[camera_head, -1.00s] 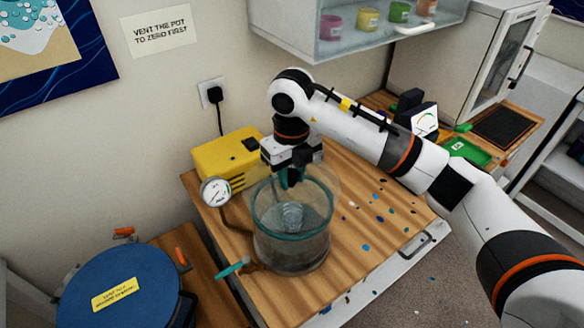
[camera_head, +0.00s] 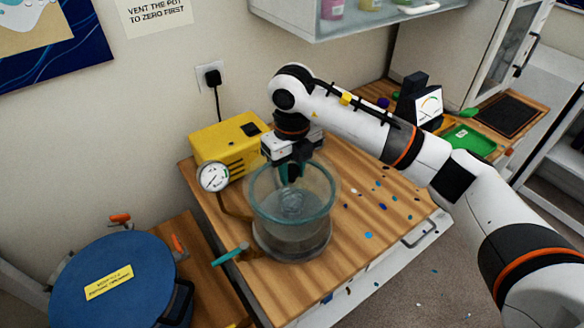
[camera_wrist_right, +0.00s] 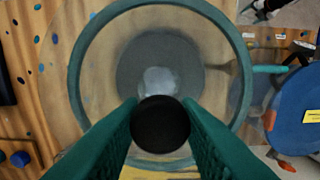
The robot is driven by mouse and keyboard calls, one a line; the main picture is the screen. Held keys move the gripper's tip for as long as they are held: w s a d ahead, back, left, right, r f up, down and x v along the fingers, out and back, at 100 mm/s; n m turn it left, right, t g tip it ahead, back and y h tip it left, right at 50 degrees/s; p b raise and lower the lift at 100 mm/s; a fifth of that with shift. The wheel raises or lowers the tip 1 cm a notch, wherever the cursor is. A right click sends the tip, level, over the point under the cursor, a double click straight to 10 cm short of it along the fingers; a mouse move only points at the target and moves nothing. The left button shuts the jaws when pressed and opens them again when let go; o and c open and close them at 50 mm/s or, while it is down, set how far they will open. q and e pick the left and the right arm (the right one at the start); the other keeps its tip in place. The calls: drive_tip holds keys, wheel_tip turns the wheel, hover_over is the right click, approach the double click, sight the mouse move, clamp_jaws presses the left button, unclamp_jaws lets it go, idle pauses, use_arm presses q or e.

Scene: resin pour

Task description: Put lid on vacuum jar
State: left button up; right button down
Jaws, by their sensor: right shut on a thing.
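The vacuum jar (camera_head: 293,236) is a clear vessel with a teal rim, standing on the wooden bench. A clear cup (camera_head: 291,203) sits inside it and also shows in the wrist view (camera_wrist_right: 160,80). My right gripper (camera_head: 291,176) points down over the jar. In the wrist view its green fingers (camera_wrist_right: 160,128) are shut on the black knob (camera_wrist_right: 160,124) of the clear lid (camera_wrist_right: 58,75). The lid's faint disc spreads past the teal rim on the left in that view. I cannot tell whether the lid touches the rim. My left gripper is not in view.
A yellow pump (camera_head: 226,143) stands behind the jar, and a gauge (camera_head: 213,177) stands at its left. A teal-handled valve (camera_head: 230,254) sticks out at front left. A blue-lidded pot (camera_head: 115,280) is at lower left. Coloured chips dot the bench on the right.

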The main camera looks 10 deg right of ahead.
sight(292, 169)
drive_tip(key=shift+f+b, duration=0.35)
drive_tip(key=shift+f, duration=0.05)
drive_tip(key=c, duration=1)
unclamp_jaws()
drive_tip(key=shift+r+p, duration=2.15)
drive_tip(key=shift+r, duration=1.95)
drive_tip(key=shift+s+f, duration=0.1)
drive_tip(key=shift+f, duration=0.05)
